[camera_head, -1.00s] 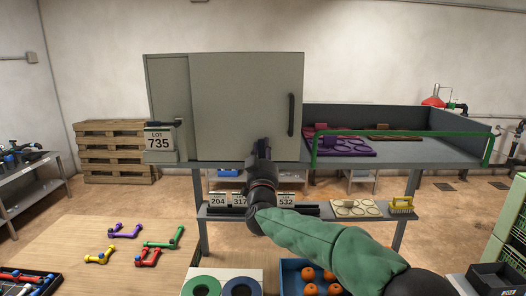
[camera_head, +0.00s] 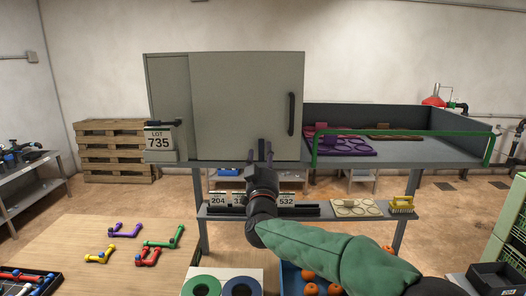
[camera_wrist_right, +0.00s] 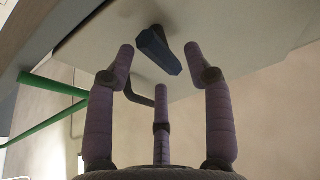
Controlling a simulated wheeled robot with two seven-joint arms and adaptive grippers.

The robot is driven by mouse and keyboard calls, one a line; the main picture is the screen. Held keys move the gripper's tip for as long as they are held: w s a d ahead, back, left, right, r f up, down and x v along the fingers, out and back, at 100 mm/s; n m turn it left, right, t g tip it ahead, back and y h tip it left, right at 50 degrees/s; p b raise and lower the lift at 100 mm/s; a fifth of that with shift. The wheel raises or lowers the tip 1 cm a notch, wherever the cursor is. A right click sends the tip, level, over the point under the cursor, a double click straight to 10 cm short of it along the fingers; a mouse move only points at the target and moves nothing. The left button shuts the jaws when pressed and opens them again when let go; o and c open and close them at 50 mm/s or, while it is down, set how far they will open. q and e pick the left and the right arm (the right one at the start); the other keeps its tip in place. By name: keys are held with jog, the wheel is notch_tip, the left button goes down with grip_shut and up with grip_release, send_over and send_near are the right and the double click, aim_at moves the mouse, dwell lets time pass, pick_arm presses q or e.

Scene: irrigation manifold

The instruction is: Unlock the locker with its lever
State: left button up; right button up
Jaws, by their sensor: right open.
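The locker (camera_head: 235,90) is a grey cabinet on the bench with its door closed. A dark vertical bar handle (camera_head: 291,115) is at the door's right edge. My right gripper (camera_head: 260,150) is open and empty, fingers pointing up, in front of the door's lower edge and below left of the handle. My left gripper is out of view.
The bench's right part has a green rail (camera_head: 410,132) and purple trays (camera_head: 345,147). A lower shelf (camera_head: 335,212) runs below the locker. A wooden table (camera_head: 80,245) with coloured pieces is at front left; a blue bin (camera_head: 290,280) is at front centre.

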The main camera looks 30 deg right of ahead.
jog(key=v, duration=0.9)
jog(key=w+a+f+n+g+y+b, duration=0.1)
jog(key=w+a+f+n+y+b, duration=0.2)
jog(key=f, duration=0.9)
jog(key=w+a+f+n+g+y+b, duration=0.1)
jog(key=w+a+f+y+b, duration=0.25)
jog(key=f, duration=0.95)
jog(key=s+a+f+g+y+b, duration=0.1)
jog(key=a+f+g+y+b, duration=0.15)
jog(key=f, duration=1.05)
jog(key=s+a+f+g+y+b, duration=0.15)
jog(key=a+f, duration=0.25)
jog(key=f, duration=0.9)
jog(key=s+a+f+g+y+b, duration=0.1)
jog(key=s+a+f+g+b, duration=0.15)
jog(key=f, duration=0.55)
jog(key=s+a+f+g+y+b, duration=0.1)
jog(key=s+f+g, duration=0.1)
jog(key=s+f, duration=0.35)
jog(key=s+a+f+g+y+b, duration=0.1)
jog(key=s+a+f+g+b, duration=0.2)
jog(key=s+f, duration=0.7)
jog(key=s+a+f+g+y+b, duration=0.2)
jog(key=s+a+f+g+b, duration=0.1)
jog(key=s+f, duration=0.8)
notch_tip(320, 180, down, 3)
jog(key=shift+s+a+r+g, duration=0.1)
jog(key=shift+s+a+g, duration=0.2)
jog(key=shift+a+g, duration=0.65)
